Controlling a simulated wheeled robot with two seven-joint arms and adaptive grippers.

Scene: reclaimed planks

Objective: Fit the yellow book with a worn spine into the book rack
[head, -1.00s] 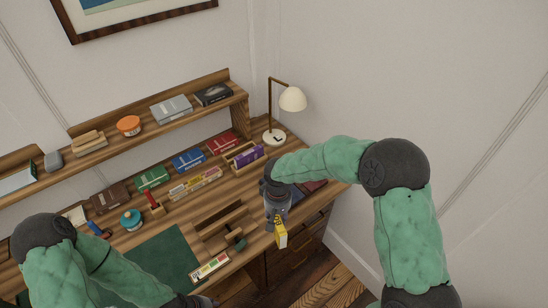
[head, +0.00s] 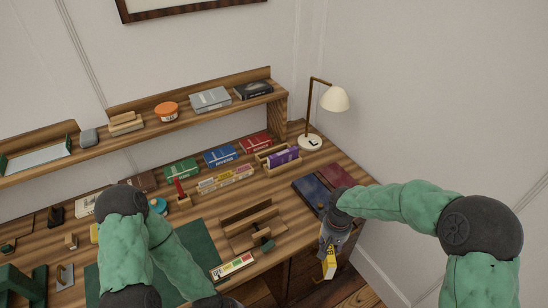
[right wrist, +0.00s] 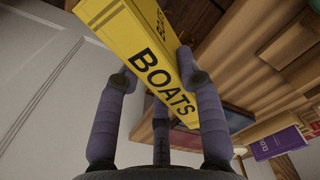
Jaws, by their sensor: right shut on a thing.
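The yellow book (head: 329,267) is held in my right gripper (head: 331,250), beyond the desk's right front edge. The worn spine cannot be made out. A wooden rack with upright dividers (head: 250,222) stands on the desk to the left of the gripper, apart from the book. A second wooden holder (head: 262,160) behind it holds a purple book (head: 284,156), also seen in the right wrist view (right wrist: 277,144).
Blue (head: 309,191) and dark red (head: 334,175) books lie flat near the right gripper. A lamp (head: 334,100) stands at the back right. Several books line the desk's back under a shelf (head: 190,122).

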